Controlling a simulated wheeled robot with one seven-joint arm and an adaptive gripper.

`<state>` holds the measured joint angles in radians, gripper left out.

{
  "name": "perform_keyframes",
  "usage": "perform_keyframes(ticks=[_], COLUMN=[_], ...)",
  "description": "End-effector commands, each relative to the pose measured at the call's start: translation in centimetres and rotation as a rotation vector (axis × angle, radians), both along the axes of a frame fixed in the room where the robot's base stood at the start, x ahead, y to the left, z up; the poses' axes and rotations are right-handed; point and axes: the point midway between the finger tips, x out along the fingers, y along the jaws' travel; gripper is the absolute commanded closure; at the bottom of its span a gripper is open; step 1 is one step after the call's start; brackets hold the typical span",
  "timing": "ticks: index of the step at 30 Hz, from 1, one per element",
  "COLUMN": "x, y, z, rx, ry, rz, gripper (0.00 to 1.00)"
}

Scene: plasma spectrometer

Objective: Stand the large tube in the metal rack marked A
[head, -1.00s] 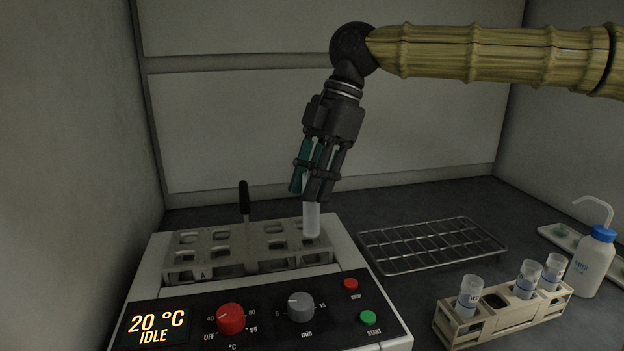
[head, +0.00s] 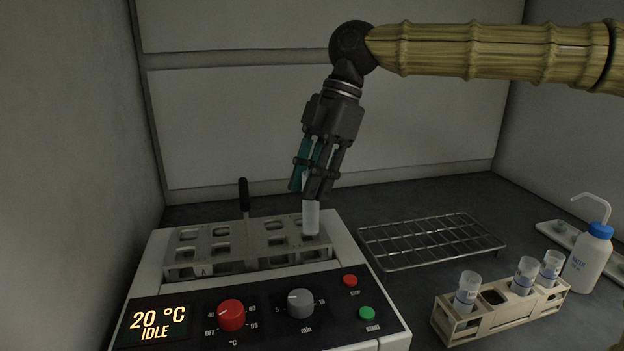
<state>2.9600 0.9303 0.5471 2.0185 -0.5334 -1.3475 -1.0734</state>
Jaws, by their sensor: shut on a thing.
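The large tube (head: 311,218) is pale and translucent and stands nearly upright below my gripper (head: 316,192). My gripper is shut on its upper part, which the fingers hide.
A dark-handled rod (head: 244,197) rises from the rack's middle. A wire rack (head: 430,242) lies empty to the right. A beige rack (head: 470,325) with several capped tubes stands front right, near a wash bottle (head: 588,262) and a shallow tray (head: 557,236).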

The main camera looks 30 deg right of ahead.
Motion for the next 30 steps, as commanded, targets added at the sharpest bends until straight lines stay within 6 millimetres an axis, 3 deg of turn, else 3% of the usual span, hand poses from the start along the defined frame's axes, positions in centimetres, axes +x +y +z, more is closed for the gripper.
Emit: perform_keyframes(ticks=[30], x=[0.0], y=[0.0], z=[-2.4], rx=[0.000], ry=[0.000], rz=[0.000], gripper=[1.00])
